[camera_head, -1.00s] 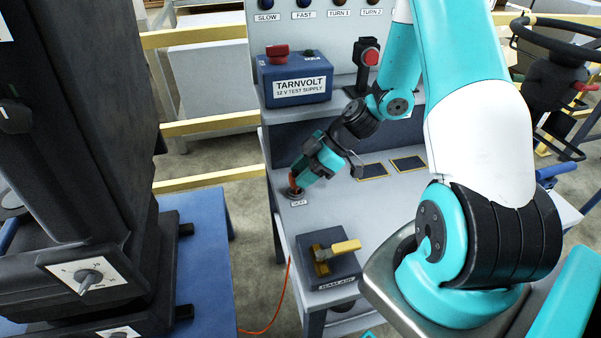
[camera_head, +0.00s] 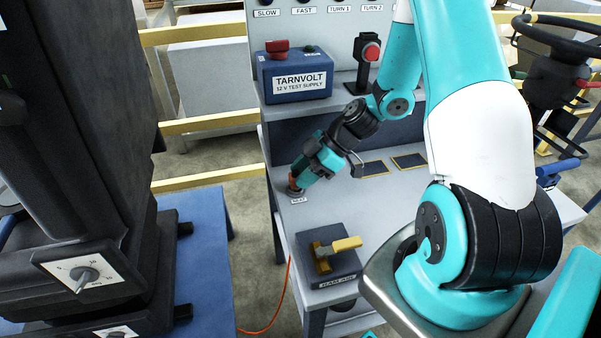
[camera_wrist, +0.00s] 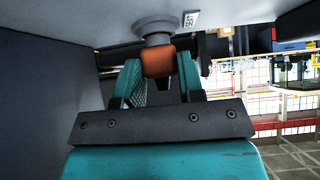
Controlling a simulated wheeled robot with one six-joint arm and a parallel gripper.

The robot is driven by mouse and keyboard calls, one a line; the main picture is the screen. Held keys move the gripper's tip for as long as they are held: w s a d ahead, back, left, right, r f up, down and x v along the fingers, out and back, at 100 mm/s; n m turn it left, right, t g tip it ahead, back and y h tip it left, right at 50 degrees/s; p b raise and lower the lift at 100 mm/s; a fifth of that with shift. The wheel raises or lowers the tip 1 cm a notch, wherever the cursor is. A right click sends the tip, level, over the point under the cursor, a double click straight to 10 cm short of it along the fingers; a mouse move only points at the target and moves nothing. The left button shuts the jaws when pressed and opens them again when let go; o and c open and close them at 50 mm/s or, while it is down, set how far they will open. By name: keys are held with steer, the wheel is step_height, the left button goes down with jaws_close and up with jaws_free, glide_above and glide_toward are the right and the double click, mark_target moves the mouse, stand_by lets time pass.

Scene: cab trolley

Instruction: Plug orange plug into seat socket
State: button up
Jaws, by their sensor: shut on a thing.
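The orange plug (camera_wrist: 158,62) is between the fingers of my gripper (camera_wrist: 160,80) in the wrist view, which is shut on it. In the head view the plug (camera_head: 293,181) shows as a small orange patch at the tip of my gripper (camera_head: 298,178). The plug's end meets the round grey seat socket (camera_wrist: 155,30) on the bench top. In the head view the socket (camera_head: 292,191) is mostly hidden under the plug, beside the SEAT label. How deep the plug sits in the socket I cannot tell.
A dark box with a yellow handle (camera_head: 345,244) stands on the bench in front. An orange cable (camera_head: 284,300) hangs by the bench's left side.

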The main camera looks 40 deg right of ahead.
steer(key=shift+f+b, duration=0.4)
steer(key=shift+f, duration=0.1)
steer(key=o, duration=1.1)
steer(key=shift+r, duration=0.1)
steer(key=v, duration=1.7)
steer(key=shift+d+r, duration=0.1)
steer(key=shift+d, duration=0.1)
steer(key=shift+a, duration=0.1)
